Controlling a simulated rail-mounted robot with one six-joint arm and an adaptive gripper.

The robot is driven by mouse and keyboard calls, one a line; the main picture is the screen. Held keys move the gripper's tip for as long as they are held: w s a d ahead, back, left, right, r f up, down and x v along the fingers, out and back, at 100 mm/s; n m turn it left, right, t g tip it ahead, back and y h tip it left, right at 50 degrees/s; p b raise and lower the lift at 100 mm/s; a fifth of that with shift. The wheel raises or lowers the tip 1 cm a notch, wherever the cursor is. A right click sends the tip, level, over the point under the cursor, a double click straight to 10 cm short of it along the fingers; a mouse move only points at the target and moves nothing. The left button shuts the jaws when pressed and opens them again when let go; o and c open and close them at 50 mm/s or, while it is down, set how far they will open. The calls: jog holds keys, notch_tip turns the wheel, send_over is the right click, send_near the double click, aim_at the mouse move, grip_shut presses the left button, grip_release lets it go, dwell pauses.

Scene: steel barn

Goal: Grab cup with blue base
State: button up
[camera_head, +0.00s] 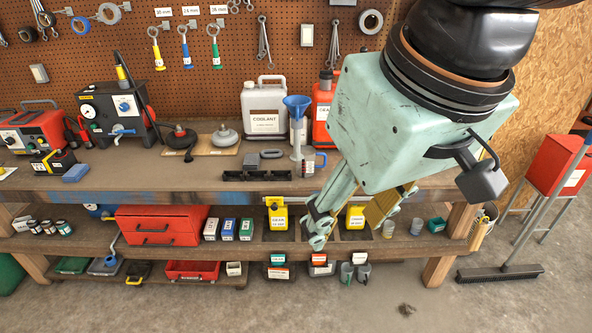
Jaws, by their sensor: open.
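A small pale cup (308,164) with a dark red and bluish marking stands on the bench top, left of my gripper; its base is too small to make out clearly. Two small cups, one greyish (388,229) and one pale (416,227), stand on the lower shelf right of my gripper. Two grey mugs (347,273) stand lower down, below it. I cannot tell which of these has a blue base. My gripper (350,222) is open and points down in front of the bench, with nothing seen between its fingers. Its body hides part of the bench top.
A broom (500,272) leans at right. The front floor is mostly clear.

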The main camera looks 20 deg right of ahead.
jog(key=w+d+f+m, duration=0.1)
jog(key=w+d+f, duration=0.1)
jog(key=w+d, duration=0.35)
jog(key=w+d+f+m+h, duration=0.1)
jog(key=w+d, duration=0.2)
jog(key=w, duration=0.6)
jog(key=w+d+f+m, duration=0.15)
jog(key=w+d, duration=0.25)
jog(key=w, duration=0.4)
jog(key=w+d+f+m+h+b, duration=0.1)
jog(key=w+d+f, duration=0.6)
jog(key=d+f, duration=0.15)
jog(key=w+d+f, duration=0.7)
jog(key=d, duration=0.3)
jog(key=w+d+f+m, duration=0.2)
jog(key=d+f+m, duration=0.1)
jog(key=d+f, duration=1.9)
jog(key=s+d+f+h+b, duration=0.1)
jog(key=d+f, duration=0.4)
jog(key=f, duration=0.6)
jog(key=s+d+f+m+h+b, duration=0.1)
jog(key=d+f, duration=0.5)
jog(key=f, duration=0.6)
jog(key=s+d+f+b, duration=0.3)
jog(key=d+f, duration=0.3)
jog(key=f, duration=0.6)
jog(key=shift+s+m+t+h+b, duration=0.15)
jog(key=shift+m+t+h+b, duration=0.15)
jog(key=shift+m+h+b, duration=0.1)
jog(key=shift+d+r, duration=0.1)
